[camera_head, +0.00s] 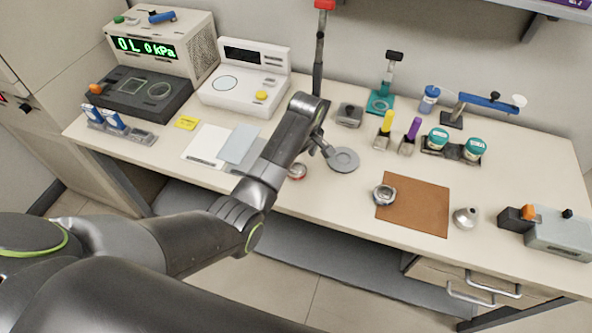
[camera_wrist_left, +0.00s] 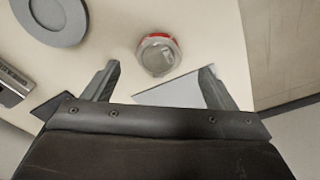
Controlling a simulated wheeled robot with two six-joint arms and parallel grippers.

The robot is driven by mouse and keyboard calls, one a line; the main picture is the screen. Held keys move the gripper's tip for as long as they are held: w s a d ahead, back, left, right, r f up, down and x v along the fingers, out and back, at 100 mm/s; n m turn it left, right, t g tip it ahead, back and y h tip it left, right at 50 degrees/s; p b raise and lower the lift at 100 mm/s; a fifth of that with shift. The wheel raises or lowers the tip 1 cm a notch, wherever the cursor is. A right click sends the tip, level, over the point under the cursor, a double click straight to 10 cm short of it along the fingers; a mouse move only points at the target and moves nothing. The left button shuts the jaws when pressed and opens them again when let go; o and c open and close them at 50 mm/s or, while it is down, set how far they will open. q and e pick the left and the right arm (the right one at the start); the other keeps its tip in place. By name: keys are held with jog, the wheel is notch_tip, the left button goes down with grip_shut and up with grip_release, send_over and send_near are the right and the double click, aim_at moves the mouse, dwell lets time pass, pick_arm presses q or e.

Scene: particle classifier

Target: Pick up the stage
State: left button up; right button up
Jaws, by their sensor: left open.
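A small round piece with a red rim and a clear, silvery top (camera_head: 297,172) lies on the table near its front edge. It also shows in the left wrist view (camera_wrist_left: 157,54), ahead of and between the fingertips. No label shows which thing is the stage. My left gripper (camera_head: 322,148) is above the table, between this piece and a flat grey disc (camera_head: 344,160). In the left wrist view its two fingers (camera_wrist_left: 158,72) are spread wide with nothing between them. My forearm hides part of the table behind it. My right gripper is out of view.
A brown mat (camera_head: 425,212) with a round metal part (camera_head: 384,195) lies to the right. Pale sheets (camera_head: 208,145) lie to the left of my arm. A tall stand (camera_head: 319,55) rises behind my wrist. Instruments and bottles line the back. Bare tabletop shows between disc and mat.

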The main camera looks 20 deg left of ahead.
aim_at(296, 168)
pick_arm(q)
jog(key=shift+w+a+f, duration=0.1)
jog(key=shift+a+f, duration=0.05)
jog(key=shift+f, duration=0.65)
jog(key=shift+w+a+f+p, duration=0.15)
jog(key=shift+f+p, duration=0.05)
jog(key=shift+f, duration=0.85)
jog(key=shift+w+a+f+p, duration=0.15)
jog(key=shift+f, duration=0.85)
jog(key=c, duration=1.1)
jog(key=shift+r, duration=0.15)
